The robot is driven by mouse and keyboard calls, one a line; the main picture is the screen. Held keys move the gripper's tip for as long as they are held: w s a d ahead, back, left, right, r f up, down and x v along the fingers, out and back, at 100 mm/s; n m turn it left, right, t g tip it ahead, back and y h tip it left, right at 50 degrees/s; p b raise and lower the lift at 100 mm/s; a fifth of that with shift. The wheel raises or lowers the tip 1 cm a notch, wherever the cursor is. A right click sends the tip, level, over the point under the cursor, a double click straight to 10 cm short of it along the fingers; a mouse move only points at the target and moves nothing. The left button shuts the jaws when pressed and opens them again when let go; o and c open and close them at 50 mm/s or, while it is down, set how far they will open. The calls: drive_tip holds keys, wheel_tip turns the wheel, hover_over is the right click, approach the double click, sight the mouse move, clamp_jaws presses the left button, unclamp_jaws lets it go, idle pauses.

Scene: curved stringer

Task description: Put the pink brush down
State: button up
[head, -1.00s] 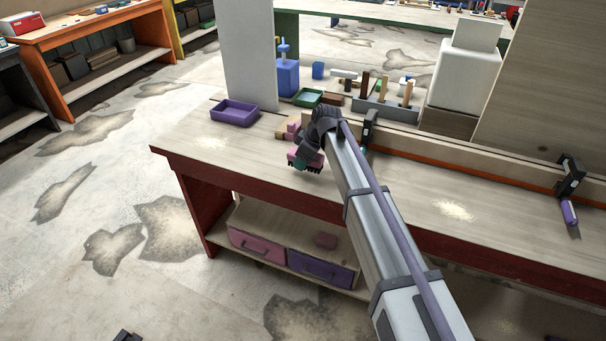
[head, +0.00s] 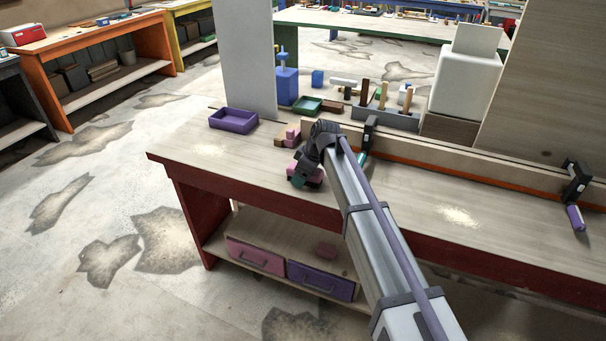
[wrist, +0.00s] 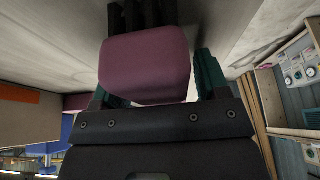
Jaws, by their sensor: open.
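The pink brush (wrist: 145,65) is a rounded pink block with dark bristles. In the wrist view it sits between my gripper's teal fingers, with a gap beside the right finger. In the head view the brush (head: 315,176) is at or just above the bench top (head: 215,155), near its front edge; I cannot tell whether the bristles touch. My gripper (head: 303,180) is open around the brush, and it also shows in the wrist view (wrist: 155,88). My wrist and arm hide part of the brush.
Pink and brown blocks (head: 288,136) lie just behind my gripper. A purple tray (head: 233,121) and a green tray (head: 306,105) stand farther back. A clamp (head: 368,135) is to the right. The bench top left of my gripper is clear.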

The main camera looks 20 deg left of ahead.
drive_tip(key=p+v, duration=1.1)
drive_tip(key=v, duration=0.1)
drive_tip(key=shift+r+p, duration=0.35)
drive_tip(key=shift+f, duration=0.2)
drive_tip(key=s+d+m+h, duration=0.1)
drive_tip(key=s+d+m, duration=0.4)
drive_tip(key=d, duration=0.8)
drive_tip(key=s+d+f+m+h, duration=0.1)
drive_tip(key=s+d+m+h, duration=0.1)
drive_tip(key=s+d+m, duration=0.4)
drive_tip(key=s+d+m+h, duration=0.1)
drive_tip(key=s+d+m, duration=0.5)
drive_tip(key=s+d, duration=0.7)
drive_tip(key=d, duration=0.7)
drive_tip(key=shift+f+h, duration=0.15)
drive_tip(key=shift+h, duration=0.15)
drive_tip(key=shift+o, duration=0.4)
drive_tip(key=shift+a, duration=0.15)
